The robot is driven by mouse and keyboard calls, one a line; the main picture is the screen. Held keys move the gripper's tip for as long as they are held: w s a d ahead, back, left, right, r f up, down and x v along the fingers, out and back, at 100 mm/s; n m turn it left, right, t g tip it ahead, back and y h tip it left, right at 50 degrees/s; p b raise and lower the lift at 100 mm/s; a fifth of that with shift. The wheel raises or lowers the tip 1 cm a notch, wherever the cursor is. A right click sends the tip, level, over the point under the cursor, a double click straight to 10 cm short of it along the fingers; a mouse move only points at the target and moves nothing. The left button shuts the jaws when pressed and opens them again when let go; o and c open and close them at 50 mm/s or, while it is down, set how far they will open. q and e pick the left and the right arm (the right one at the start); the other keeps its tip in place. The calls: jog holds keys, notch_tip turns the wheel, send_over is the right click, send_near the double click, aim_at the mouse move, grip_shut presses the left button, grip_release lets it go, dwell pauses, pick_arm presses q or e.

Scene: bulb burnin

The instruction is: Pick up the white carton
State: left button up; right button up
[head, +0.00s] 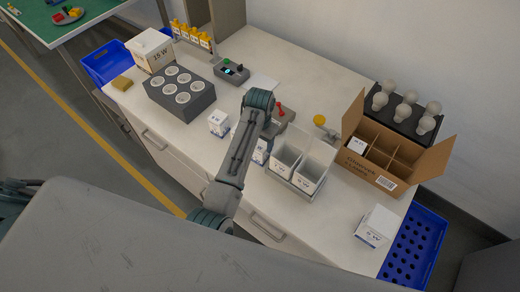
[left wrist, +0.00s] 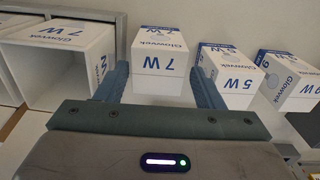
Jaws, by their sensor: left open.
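Several small white cartons with blue print stand on the pale bench. In the left wrist view a white carton marked 7 W (left wrist: 160,45) is between the fingers of my left gripper (left wrist: 160,76), with gaps on both sides. The gripper is open and empty. In the head view my left gripper (head: 268,132) is largely hidden by its own arm, close above a white carton (head: 260,151) that is partly covered. Other white cartons are one marked 5 W (left wrist: 232,75), one at the far right of the wrist view (left wrist: 288,80) and one near the bench's right end (head: 375,226).
Open white bins (head: 313,168) in a grey tray are just right of the gripper. A cardboard box (head: 372,172) with dividers stands farther right, before bulbs in a black rack (head: 405,125). A grey socket block (head: 181,93) and large 15 W box (head: 150,50) are left.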

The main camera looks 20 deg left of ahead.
pick_arm(q)
notch_tip(320, 180, down, 4)
jog(key=shift+s+d+r+p, duration=0.1)
jog(key=shift+p, duration=1.1)
jog(key=shift+f, duration=0.75)
jog(key=c, duration=0.8)
